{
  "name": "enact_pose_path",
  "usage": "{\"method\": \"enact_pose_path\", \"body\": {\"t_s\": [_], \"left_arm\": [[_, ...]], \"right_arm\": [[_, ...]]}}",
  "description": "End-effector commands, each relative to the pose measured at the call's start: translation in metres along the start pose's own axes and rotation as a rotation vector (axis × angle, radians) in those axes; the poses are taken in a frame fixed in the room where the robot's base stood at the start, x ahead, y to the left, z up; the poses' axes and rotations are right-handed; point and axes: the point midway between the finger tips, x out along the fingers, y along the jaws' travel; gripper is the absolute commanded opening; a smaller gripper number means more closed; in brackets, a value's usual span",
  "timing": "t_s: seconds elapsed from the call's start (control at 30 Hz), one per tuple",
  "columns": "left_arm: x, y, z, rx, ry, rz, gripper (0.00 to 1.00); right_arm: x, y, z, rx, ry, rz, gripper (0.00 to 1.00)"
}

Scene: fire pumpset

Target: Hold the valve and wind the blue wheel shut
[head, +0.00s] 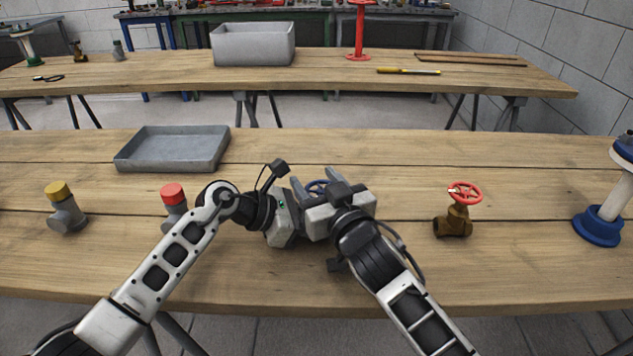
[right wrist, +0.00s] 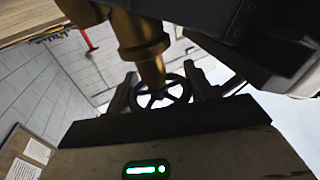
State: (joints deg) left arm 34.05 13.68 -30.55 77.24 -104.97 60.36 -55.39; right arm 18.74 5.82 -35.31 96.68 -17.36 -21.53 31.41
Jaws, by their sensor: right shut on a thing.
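The blue wheel (head: 319,185) shows only in part in the head view, between the fingers of my right gripper (head: 314,179). In the right wrist view the wheel (right wrist: 162,95), dark there, sits between the two fingers, on the stem of a brass valve (right wrist: 140,38). My right gripper is shut on the wheel. My left gripper (head: 285,220) is just left of the right one, close to it. Its fingers and the valve body are hidden in the head view, so I cannot tell its grip.
A brass valve with a red wheel (head: 457,212) stands to the right. Red-capped (head: 174,197) and yellow-capped (head: 66,210) fittings stand to the left. A grey tray (head: 172,150) lies behind them. A blue-flanged pipe (head: 600,226) stands at the far right. The table's front strip is clear.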

Motion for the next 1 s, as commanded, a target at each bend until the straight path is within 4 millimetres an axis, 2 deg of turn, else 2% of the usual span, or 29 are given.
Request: {"method": "enact_pose_path", "body": {"t_s": [0.17,0.2,0.27,0.53,0.67,0.77,1.0], "left_arm": [[0.000,0.000,0.001,0.002,-0.002,0.000,0.15],[0.000,0.000,0.001,0.002,-0.002,0.000,0.15],[0.000,0.000,0.001,0.002,-0.002,0.000,0.15],[0.000,0.000,0.001,0.002,-0.002,0.000,0.15],[0.000,0.000,0.001,0.002,-0.002,0.000,0.15],[0.000,0.000,0.001,0.001,-0.002,0.001,0.15],[0.000,0.000,0.001,0.001,-0.001,0.001,0.15]], "right_arm": [[0.000,-0.001,-0.002,0.004,0.004,-0.004,0.30],[0.000,-0.001,-0.002,0.004,0.004,-0.004,0.62],[0.000,-0.001,-0.002,0.004,0.004,-0.004,0.76],[0.000,0.000,0.000,0.002,0.001,-0.002,0.76],[-0.009,0.000,0.001,0.003,0.000,-0.001,0.76],[-0.026,0.000,0.001,0.003,-0.001,-0.001,0.76],[-0.078,0.000,0.001,0.003,-0.001,-0.002,0.76]]}}
